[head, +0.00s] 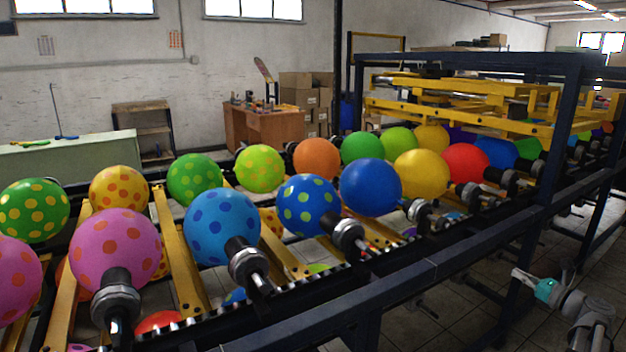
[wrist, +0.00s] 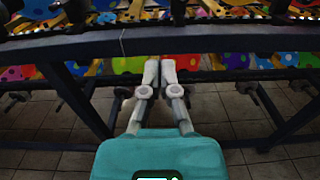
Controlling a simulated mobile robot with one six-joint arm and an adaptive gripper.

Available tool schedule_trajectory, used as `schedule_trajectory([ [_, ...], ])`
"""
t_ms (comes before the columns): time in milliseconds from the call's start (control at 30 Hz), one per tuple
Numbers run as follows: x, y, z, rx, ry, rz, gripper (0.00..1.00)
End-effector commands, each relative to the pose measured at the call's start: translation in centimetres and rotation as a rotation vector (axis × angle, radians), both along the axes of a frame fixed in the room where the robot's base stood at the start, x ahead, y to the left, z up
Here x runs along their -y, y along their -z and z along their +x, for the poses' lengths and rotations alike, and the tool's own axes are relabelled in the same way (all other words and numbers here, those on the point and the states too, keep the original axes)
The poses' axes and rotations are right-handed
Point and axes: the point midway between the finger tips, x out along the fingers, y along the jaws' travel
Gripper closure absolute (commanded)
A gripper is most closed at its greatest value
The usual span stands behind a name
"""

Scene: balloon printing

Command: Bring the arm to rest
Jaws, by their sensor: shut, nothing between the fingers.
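My gripper (head: 518,274) is at the lower right of the head view, with its teal body and grey arm links behind it. Its white fingers point left towards the balloon machine's dark frame and hold nothing. In the wrist view the two fingertips (wrist: 160,74) are close together in front of the machine, below its dark rail (wrist: 220,42). The fingers are shut and empty.
The machine's long dark rail (head: 425,270) and its legs stand beside my arm. Spotted balloons (head: 222,227) and plain ones (head: 371,187) sit on the conveyor. A yellow frame (head: 460,112) is above it. Tiled floor (head: 420,325) shows below.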

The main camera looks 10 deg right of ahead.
Motion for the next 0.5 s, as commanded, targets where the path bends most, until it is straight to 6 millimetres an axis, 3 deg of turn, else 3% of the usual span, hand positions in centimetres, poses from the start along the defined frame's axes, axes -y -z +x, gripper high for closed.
schedule_trajectory([
  [167, 0.0, 0.0, 0.0, 0.000, 0.000, 0.000, 1.00],
  [500, -3.4, 1.3, 1.5, -0.028, -0.055, -0.104, 1.00],
])
